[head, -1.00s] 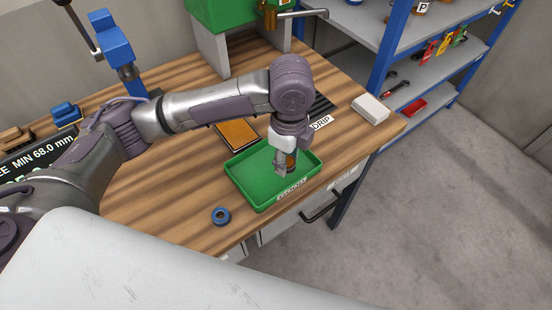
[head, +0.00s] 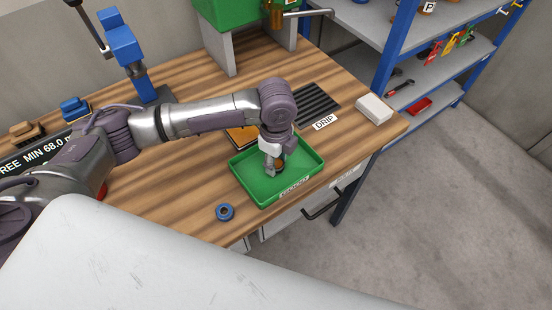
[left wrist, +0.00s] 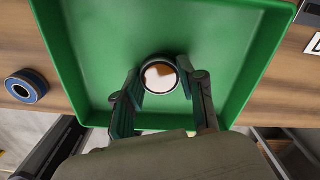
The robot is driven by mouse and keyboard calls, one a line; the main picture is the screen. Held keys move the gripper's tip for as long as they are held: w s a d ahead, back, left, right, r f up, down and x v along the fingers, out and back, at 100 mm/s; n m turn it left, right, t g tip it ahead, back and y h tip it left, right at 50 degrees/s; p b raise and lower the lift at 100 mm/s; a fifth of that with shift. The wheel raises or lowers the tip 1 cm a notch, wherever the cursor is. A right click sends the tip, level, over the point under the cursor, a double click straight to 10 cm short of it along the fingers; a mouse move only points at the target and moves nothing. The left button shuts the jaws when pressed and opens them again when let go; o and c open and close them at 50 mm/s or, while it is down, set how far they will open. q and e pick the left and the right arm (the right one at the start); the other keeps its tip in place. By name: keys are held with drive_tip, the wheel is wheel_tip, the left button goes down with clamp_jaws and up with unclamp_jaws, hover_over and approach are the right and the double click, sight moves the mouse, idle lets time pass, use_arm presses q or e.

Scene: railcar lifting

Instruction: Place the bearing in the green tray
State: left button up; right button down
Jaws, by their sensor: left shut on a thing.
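The green tray (head: 306,173) lies on the wooden bench near its front edge, and its floor fills much of the left wrist view (left wrist: 215,40). My left gripper (head: 273,169) points down inside the tray outline. It is shut on the bearing (left wrist: 160,76), a round piece with a dark rim and a shiny, brownish-white face. In the head view the bearing is a small orange-brown patch (head: 281,163), partly hidden by the fingers. I cannot tell whether it touches the tray floor. My right gripper is out of view.
A blue ring (head: 225,212) lies on the bench left of the tray; it also shows in the left wrist view (left wrist: 27,86). A blue shelf rack (head: 395,50) stands right.

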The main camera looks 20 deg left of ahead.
sight(276, 164)
use_arm(q)
drive_tip(key=o, duration=0.8)
drive_tip(key=shift+f, duration=0.1)
drive_tip(key=o, duration=0.4)
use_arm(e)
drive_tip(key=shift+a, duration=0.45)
use_arm(q)
wheel_tip(276, 164, up, 12)
drive_tip(key=shift+r+b, duration=0.2)
drive_tip(key=shift+b, duration=0.8)
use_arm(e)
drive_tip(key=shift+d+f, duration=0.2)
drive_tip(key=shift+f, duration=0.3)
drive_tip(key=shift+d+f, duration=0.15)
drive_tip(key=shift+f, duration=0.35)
